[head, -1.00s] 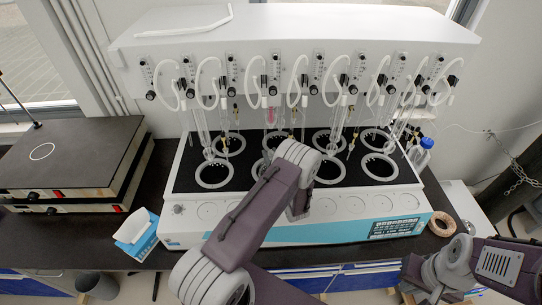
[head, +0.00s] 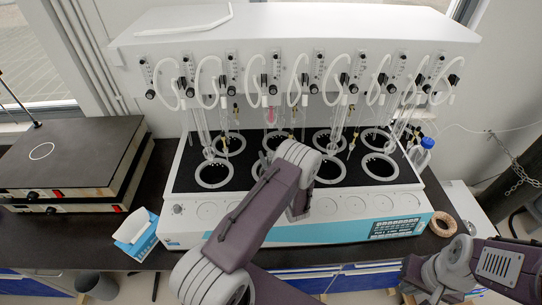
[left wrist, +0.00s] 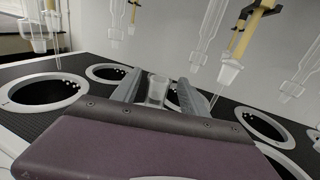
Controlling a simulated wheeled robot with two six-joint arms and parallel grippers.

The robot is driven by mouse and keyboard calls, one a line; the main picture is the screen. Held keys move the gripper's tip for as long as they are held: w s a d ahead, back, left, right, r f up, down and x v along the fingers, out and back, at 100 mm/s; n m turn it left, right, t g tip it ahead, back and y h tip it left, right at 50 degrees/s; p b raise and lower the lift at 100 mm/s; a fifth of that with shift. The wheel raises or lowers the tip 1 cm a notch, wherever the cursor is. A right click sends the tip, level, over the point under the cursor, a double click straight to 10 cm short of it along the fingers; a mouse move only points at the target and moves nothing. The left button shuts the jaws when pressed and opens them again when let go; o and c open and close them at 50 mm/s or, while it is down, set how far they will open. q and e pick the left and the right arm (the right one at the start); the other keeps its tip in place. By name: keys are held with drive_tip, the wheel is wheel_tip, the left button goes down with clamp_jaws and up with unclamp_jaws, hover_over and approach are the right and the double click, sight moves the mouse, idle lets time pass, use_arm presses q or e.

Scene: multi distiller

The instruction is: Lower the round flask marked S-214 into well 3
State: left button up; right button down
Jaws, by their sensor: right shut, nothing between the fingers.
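In the left wrist view a clear glass neck (left wrist: 157,90) stands upright between the two grey fingers of my left gripper (left wrist: 158,92), which appear closed around the round flask. The flask's body and its S-214 mark are hidden behind the gripper's housing. In the head view my left arm covers this gripper and the flask. The heating unit (head: 205,212) has two rows of round ringed wells. Well numbers cannot be read, so I cannot tell which is well 3. My right arm shows at the lower right, but its fingers are out of frame.
Glass tubes (left wrist: 207,40) and yellow-brown clamps (left wrist: 250,28) hang above the wells. White hoses (head: 208,85) loop from the rear panel. A blue-white box (head: 135,235) and a dark-topped device (head: 70,155) are at left; a blue-capped bottle (head: 421,152) and cork ring (head: 442,224) at right.

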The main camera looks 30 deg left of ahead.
use_arm(q)
drive_tip(key=shift+s+d+f, duration=0.1)
drive_tip(key=shift+d, duration=0.05)
drive_tip(key=b+v, duration=0.3)
drive_tip(key=v, duration=0.5)
drive_tip(key=shift+s+d, duration=0.25)
drive_tip(key=shift+s, duration=0.1)
drive_tip(key=shift+a, duration=0.1)
